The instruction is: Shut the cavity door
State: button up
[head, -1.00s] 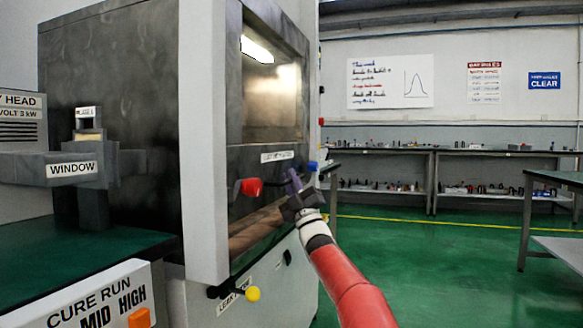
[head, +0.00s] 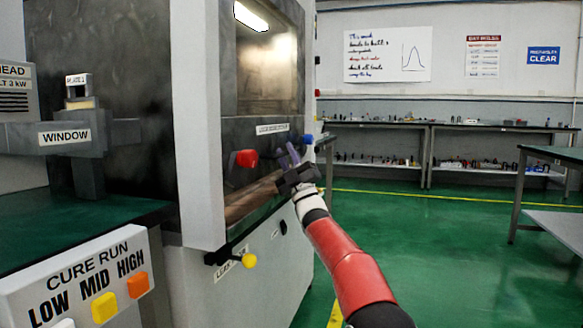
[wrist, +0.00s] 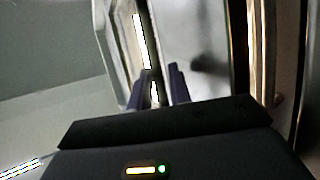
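The tall white slab (head: 200,120) at the left of the cabinet's opening looks like the cavity door, standing out from the cabinet and seen nearly edge-on. The lit cavity (head: 268,65) shows beside it, so the front is open. My gripper (head: 286,158) is to the right of the slab, in front of the lower part of the opening, apart from the slab in the picture. In the wrist view its two fingers (wrist: 156,88) stand apart with nothing clearly held between them. A pale panel and a bright light strip lie beyond them. Whether a finger touches anything is not clear.
A red knob (head: 246,158), a blue knob (head: 308,139) and a yellow knob (head: 249,260) stick out near my gripper. A cure-run button panel (head: 75,285) is at the lower left. Green floor (head: 430,250) is free to the right, before a workbench (head: 550,155).

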jog(key=b+v, duration=0.1)
jog(key=v, duration=0.6)
jog(key=shift+b, duration=0.4)
jog(key=shift+f, duration=0.1)
jog(key=shift+c, duration=0.3)
